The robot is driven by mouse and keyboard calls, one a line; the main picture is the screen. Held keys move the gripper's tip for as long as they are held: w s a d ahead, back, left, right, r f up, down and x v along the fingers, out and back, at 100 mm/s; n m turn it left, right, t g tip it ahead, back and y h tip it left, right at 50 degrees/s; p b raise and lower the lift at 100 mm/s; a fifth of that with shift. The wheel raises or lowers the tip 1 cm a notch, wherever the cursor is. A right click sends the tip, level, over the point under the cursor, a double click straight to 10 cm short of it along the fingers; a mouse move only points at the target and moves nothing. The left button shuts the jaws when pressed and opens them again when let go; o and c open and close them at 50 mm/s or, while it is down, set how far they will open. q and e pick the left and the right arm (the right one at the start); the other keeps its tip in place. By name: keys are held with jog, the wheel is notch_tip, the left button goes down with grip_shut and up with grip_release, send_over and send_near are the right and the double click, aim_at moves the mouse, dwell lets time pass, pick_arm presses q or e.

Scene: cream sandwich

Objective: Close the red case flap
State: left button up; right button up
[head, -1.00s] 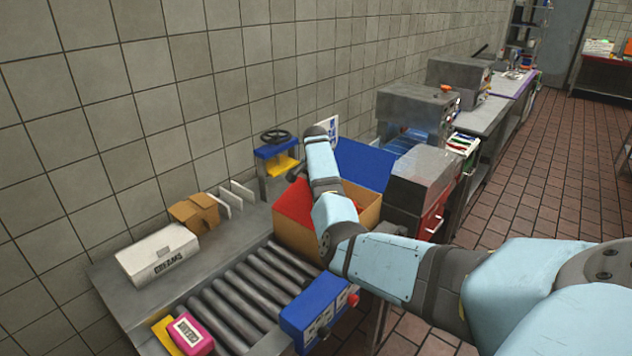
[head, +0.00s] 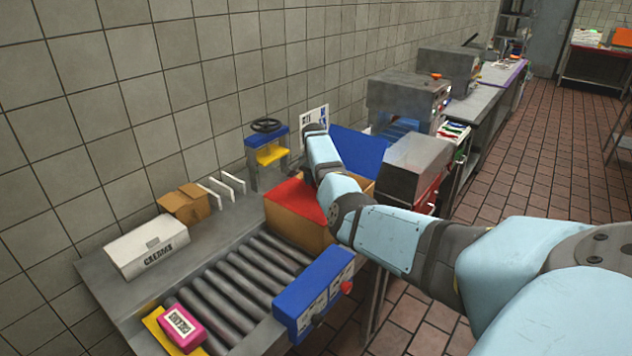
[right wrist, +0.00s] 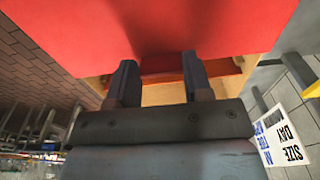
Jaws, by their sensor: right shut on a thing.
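The cardboard box (head: 290,228) stands at the far end of the roller conveyor. Its red flap (head: 296,199) slants over the left part of the opening, and its blue flap (head: 358,152) stands raised at the far side. In the right wrist view the red flap (right wrist: 160,30) fills the top. My right gripper (right wrist: 158,85) is at that flap, its fingers shut on it with a shaded red part between them. In the head view my right arm hides the gripper and part of the opening. My left gripper is out of view.
A blue control box (head: 313,290) sits at the conveyor's near right side. A white carton (head: 146,246), a small brown box (head: 183,204) and a pink pack (head: 181,327) are at the left. A blue-and-yellow stand with a handwheel (head: 267,147) and a grey machine (head: 412,170) are close to the box.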

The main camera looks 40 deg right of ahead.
jog(key=shift+f, duration=0.1)
jog(key=o, duration=1.3)
notch_tip(320, 180, up, 14)
jog(key=b, duration=0.1)
jog(key=shift+a+f, duration=0.15)
jog(key=shift+a, duration=0.2)
